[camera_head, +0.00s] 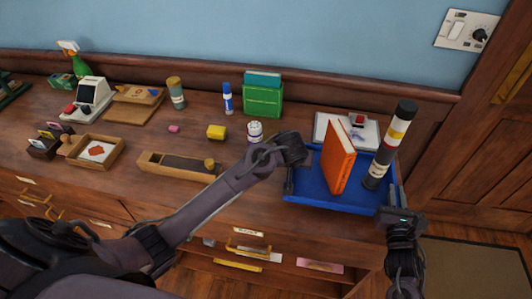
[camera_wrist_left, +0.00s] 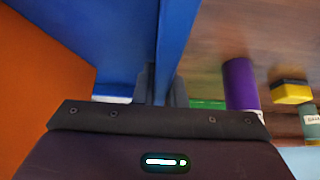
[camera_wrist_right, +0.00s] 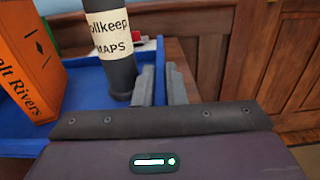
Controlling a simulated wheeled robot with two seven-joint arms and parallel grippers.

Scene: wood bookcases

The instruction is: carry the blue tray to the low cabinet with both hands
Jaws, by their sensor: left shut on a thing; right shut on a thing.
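The blue tray (camera_head: 320,201) is over the right end of the wooden cabinet top; I cannot tell whether it touches the wood. An orange book (camera_head: 338,158) stands in it, slightly tilted. A black tube with cream and yellow bands (camera_head: 383,160) stands upright to the book's right. My left gripper (camera_head: 297,163) is shut on the tray's left wall, which runs between the fingers in the left wrist view (camera_wrist_left: 160,85). My right gripper (camera_head: 396,203) is shut on the right wall; its fingers show beside the tube in the right wrist view (camera_wrist_right: 160,85).
A pale flat item with a red part (camera_head: 358,122) lies just behind the tray. A long wooden box (camera_head: 180,166) lies near the front edge. Open floor and a mat (camera_head: 470,270) are at right.

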